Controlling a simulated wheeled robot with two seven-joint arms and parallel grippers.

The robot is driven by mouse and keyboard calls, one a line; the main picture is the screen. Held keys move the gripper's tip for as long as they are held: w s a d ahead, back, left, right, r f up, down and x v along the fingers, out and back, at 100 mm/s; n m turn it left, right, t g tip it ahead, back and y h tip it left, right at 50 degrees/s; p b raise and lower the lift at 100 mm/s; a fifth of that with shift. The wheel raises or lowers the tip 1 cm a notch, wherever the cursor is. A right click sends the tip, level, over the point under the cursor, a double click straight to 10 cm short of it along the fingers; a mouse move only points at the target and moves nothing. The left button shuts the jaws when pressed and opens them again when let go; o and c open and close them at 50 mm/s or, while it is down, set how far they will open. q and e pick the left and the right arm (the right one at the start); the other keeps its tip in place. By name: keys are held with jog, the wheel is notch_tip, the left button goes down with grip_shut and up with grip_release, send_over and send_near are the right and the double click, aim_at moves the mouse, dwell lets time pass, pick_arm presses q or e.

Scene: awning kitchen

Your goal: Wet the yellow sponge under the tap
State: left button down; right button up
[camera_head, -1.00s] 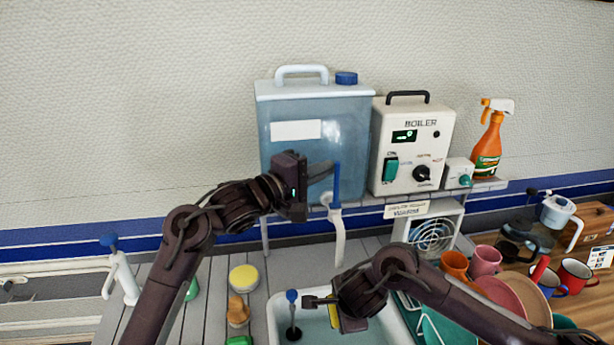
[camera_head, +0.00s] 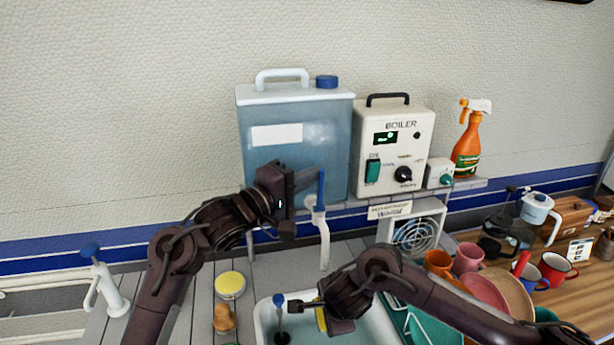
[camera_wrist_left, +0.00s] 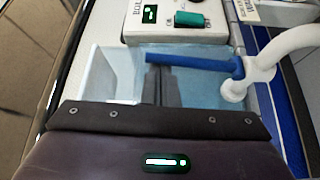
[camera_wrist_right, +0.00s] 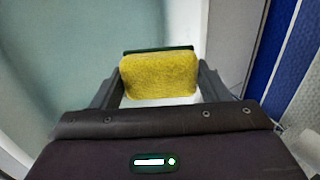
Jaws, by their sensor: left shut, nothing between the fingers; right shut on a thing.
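The yellow sponge (camera_wrist_right: 158,75), with a dark green layer on its far side, is between the fingers of my right gripper (camera_wrist_right: 158,88), which is shut on it. In the head view the sponge (camera_head: 321,319) is low over the sink, below the tap spout, and partly hidden by my right wrist. The tap (camera_head: 323,242) on the blue water tank (camera_head: 300,145) has a white spout and a blue lever (camera_wrist_left: 195,62). My left gripper (camera_wrist_left: 161,85) is shut and empty, with its fingertips beside the lever. I cannot make out any water stream.
The white-rimmed sink (camera_head: 262,325) is below the tap. The boiler (camera_head: 392,150) and an orange spray bottle (camera_head: 467,145) stand right of the tank. A round yellow-topped item (camera_head: 230,285) and a brush (camera_head: 224,318) lie left of the sink. Dishes and mugs (camera_head: 558,270) crowd the right.

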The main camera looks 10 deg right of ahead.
pick_arm(q)
jog(key=v, duration=1)
jog(key=shift+f, duration=0.15)
dwell(0.8)
